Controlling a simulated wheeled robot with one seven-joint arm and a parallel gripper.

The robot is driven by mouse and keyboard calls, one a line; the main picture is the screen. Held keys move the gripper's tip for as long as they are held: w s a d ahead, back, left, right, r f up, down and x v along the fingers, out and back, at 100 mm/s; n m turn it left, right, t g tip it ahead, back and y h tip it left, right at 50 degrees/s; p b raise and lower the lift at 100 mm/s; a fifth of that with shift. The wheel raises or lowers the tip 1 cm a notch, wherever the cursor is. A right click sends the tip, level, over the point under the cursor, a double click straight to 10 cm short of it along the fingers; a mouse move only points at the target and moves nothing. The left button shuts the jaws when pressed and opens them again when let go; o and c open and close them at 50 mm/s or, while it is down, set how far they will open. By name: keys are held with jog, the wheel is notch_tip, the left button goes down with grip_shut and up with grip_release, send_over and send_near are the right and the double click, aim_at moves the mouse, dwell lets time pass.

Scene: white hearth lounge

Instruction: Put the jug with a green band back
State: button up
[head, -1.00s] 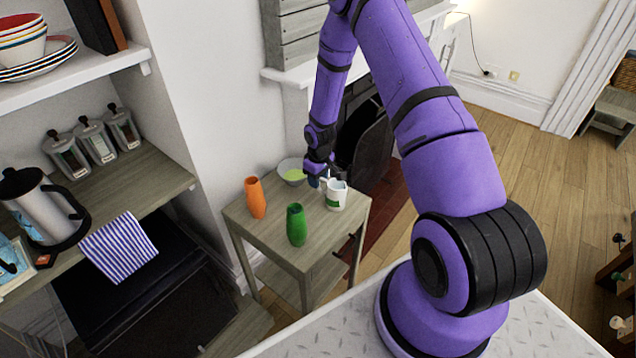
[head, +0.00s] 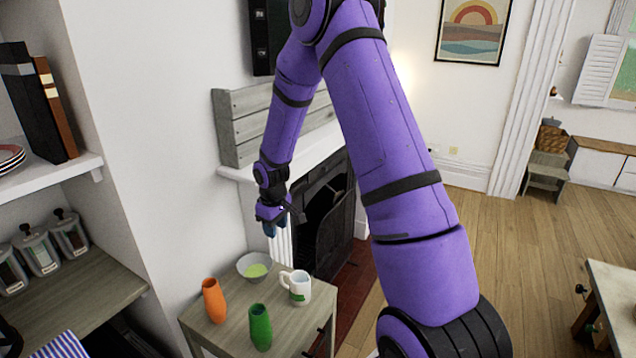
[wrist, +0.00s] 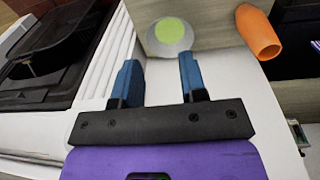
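The white jug with a green band (head: 296,287) stands upright on the small wooden side table (head: 283,331), near its right side, in the head view. My gripper (head: 272,230) is above the back of the table, higher than the jug and apart from it. In the wrist view my gripper (wrist: 158,80) has its two blue fingers spread with nothing between them. The jug does not show in the wrist view.
A bowl with a green inside (head: 254,267), an orange vase (head: 214,300) and a green vase (head: 260,327) share the table with the jug. The fireplace (head: 325,215) is just behind it. Shelves with canisters (head: 38,250) stand at the left.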

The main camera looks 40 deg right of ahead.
jog(key=s+a+r+m+t, duration=0.15)
jog(key=s+r, duration=0.25)
jog(key=r, duration=0.4)
jog(key=s+a+r, duration=0.2)
jog(key=s+r, duration=0.2)
jog(key=r, duration=0.4)
jog(key=s+a+r+t, duration=0.15)
jog(key=s+r, duration=0.25)
jog(key=r, duration=0.4)
jog(key=s+a+r, duration=0.1)
jog(key=s+r, duration=0.2)
jog(key=s, duration=0.3)
jog(key=s+a+r+m, duration=0.1)
jog(key=s+a+r, duration=0.1)
jog(key=s, duration=0.5)
jog(key=s+a+r+m+t, duration=0.1)
jog(key=s+r, duration=0.2)
jog(key=s, duration=0.4)
jog(key=shift+s+a+r, duration=0.2)
jog(key=shift+a+r, duration=0.1)
jog(key=shift+a, duration=0.1)
